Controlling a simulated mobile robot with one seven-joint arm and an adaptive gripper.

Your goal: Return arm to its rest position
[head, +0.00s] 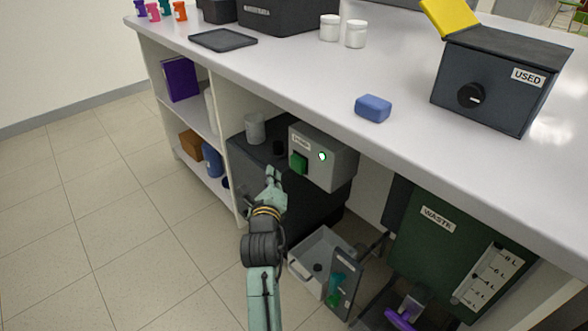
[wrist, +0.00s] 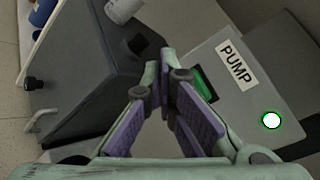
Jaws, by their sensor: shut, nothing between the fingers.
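My gripper (head: 273,174) is at the end of my arm, under the counter's edge and in front of the pump box (head: 327,158). In the wrist view my gripper (wrist: 160,68) has its fingertips together, with nothing between them. The pump box, labelled PUMP in the wrist view (wrist: 245,85), is grey with a green rocker switch (head: 298,163) and a lit, white-green lamp (head: 322,156). The fingers partly cover the green switch in the wrist view (wrist: 203,88). I cannot tell whether they touch it.
The white counter (head: 290,70) overhangs the lower shelf space. A dark cabinet (head: 250,145) with a grey cup (head: 255,127) stands left of the pump. A grey bin (head: 310,262) and the green WASTE tank (head: 440,245) are at lower right. The floor (head: 120,225) at left is clear.

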